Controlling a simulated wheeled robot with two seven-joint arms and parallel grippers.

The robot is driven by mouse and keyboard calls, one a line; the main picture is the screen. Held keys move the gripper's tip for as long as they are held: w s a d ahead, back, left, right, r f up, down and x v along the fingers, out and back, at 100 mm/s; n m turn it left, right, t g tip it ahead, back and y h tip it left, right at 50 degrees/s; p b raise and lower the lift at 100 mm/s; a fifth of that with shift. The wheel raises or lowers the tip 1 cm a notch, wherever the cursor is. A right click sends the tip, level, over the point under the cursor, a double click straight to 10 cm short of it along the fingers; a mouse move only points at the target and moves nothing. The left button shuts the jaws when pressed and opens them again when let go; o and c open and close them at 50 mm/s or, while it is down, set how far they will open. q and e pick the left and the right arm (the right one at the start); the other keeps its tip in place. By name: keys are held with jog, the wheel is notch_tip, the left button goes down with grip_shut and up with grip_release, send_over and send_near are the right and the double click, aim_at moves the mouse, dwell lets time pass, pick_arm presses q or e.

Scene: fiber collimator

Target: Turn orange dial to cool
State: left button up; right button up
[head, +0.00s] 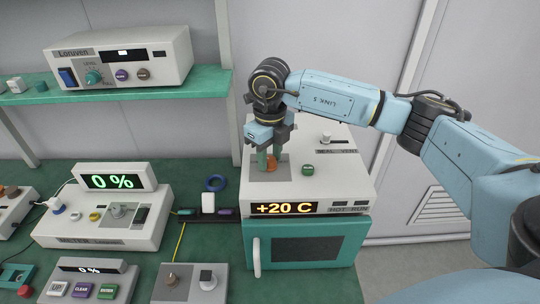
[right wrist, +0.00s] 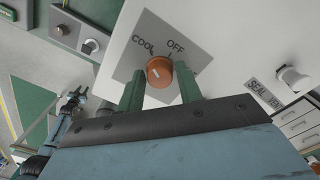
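The orange dial (right wrist: 159,71) sits on a grey square plate on top of the white unit, with COOL printed at its upper left and OFF above it. A pale mark shows on its left side; I cannot tell its exact setting. My right gripper (right wrist: 160,78) points down, with one green finger on each side of the dial, very close to it. I cannot tell whether both fingers press on it. In the head view, my right gripper (head: 269,160) partly hides the dial (head: 270,164). The unit's display (head: 284,208) reads +20 C. My left gripper is not in view.
A green button (head: 308,170) and a pale knob (head: 326,137) are on the same unit top. A green-fronted chamber (head: 305,250) with a white handle is below. Left of it stand a 0 % meter box (head: 107,215) and a grey knob box (head: 190,283).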

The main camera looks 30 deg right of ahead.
aim_at(270, 159)
jog(key=o, duration=0.3)
notch_tip(270, 159, up, 13)
jog(key=b, duration=0.1)
jog(key=shift+r, duration=0.2)
